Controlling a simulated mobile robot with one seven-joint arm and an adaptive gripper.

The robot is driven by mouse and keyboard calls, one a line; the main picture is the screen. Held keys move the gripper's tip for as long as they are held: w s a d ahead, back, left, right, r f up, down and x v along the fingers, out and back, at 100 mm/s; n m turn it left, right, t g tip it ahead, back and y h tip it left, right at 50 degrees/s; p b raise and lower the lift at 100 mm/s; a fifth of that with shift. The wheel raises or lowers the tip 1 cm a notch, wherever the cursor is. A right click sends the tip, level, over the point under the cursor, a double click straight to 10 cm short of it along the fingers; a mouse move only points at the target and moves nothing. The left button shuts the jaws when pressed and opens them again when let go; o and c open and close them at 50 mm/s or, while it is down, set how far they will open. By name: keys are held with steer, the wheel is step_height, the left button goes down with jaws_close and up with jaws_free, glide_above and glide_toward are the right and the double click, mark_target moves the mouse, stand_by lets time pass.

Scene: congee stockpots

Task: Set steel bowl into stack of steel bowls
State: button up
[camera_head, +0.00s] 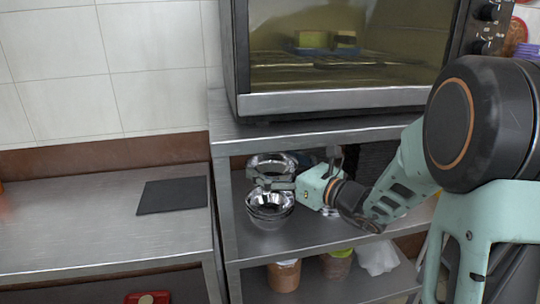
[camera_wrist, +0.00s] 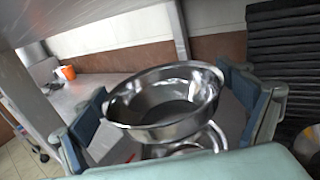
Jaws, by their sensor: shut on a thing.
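A shiny steel bowl (camera_head: 270,162) is held upright by my gripper (camera_head: 272,181) above the stack of steel bowls (camera_head: 269,208) on the middle shelf. In the wrist view the held bowl (camera_wrist: 165,120) sits between the two fingers of my gripper (camera_wrist: 165,92), tilted in the picture. My gripper is shut on this bowl. Part of the stack (camera_wrist: 190,145) shows below and behind the held bowl, mostly hidden by it. In the head view a gap seems to lie between the held bowl and the stack; its exact size is unclear.
An oven (camera_head: 335,100) stands on the top shelf (camera_head: 225,135), close above my gripper. Dark stacked trays (camera_wrist: 285,70) stand at the right in the wrist view. Containers (camera_head: 284,276) are on the lower shelf. A steel table (camera_head: 100,240) with a dark board (camera_head: 172,195) is left.

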steer(key=shift+w+a+r, duration=0.15)
steer(key=shift+r, duration=0.35)
steer(key=shift+w+a+r, duration=0.15)
steer(key=shift+r, duration=0.35)
steer(key=shift+a+f+y+b, duration=0.1)
steer(key=shift+f+y+b, duration=0.2)
steer(key=shift+f+b, duration=0.45)
steer(key=f+b, duration=0.2)
steer(key=f, duration=0.1)
steer(key=f+b, duration=0.1)
steer(key=f, duration=0.1)
steer(key=shift+w+a, duration=0.1)
steer(key=shift+w, duration=0.2)
steer(key=shift+f+b, duration=0.5)
steer(key=shift+f, duration=0.15)
steer(key=shift+s+d, duration=0.25)
steer(key=shift+f, duration=0.15)
steer(key=shift+f+b, duration=0.3)
steer(key=shift+b, duration=0.2)
steer(key=shift+f+b, duration=0.3)
